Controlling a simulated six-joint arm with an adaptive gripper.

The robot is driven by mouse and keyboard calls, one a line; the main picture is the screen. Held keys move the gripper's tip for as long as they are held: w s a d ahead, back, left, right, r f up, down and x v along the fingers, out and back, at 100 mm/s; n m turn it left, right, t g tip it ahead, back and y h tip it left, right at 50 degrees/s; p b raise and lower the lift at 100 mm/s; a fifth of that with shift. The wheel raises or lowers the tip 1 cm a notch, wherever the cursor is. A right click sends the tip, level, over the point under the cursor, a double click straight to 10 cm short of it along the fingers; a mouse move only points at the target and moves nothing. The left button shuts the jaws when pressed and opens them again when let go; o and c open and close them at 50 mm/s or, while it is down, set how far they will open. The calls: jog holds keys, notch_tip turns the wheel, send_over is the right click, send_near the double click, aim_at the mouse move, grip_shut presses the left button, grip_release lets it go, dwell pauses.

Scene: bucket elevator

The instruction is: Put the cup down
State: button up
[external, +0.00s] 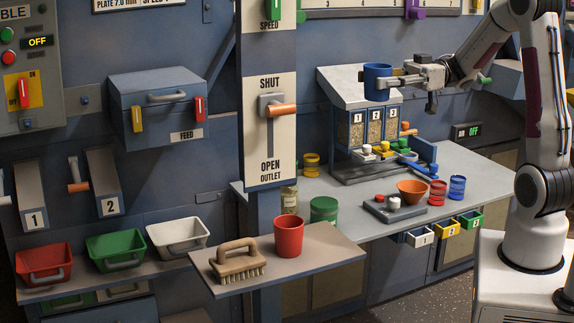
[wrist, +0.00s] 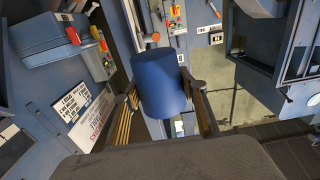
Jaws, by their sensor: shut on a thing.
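A blue cup (external: 377,82) is held in the air in front of the dispenser with windows numbered 1, 2 and 3. My gripper (external: 392,82) is shut on it from the right side. In the wrist view the blue cup (wrist: 163,84) sits between the two fingers of my gripper (wrist: 165,105). A red cup (external: 289,236) stands upright on the small front shelf (external: 330,250), apart from my gripper.
A brush (external: 237,262) lies beside the red cup. The grey bench (external: 465,165) holds an orange bowl (external: 411,191), a scale-like block (external: 395,210), red and blue spools, a green tin (external: 323,210) and a jar. Bare bench shows at the right.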

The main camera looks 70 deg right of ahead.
notch_tip(320, 180, down, 28)
dwell(0.7)
jog(key=shift+w+a+r, duration=0.1)
send_over(306, 239)
dwell(1.3)
dwell(0.3)
jog(key=shift+f, duration=1.8)
jog(key=shift+f, duration=0.15)
jog(key=o, duration=1)
jog(key=shift+o, duration=0.2)
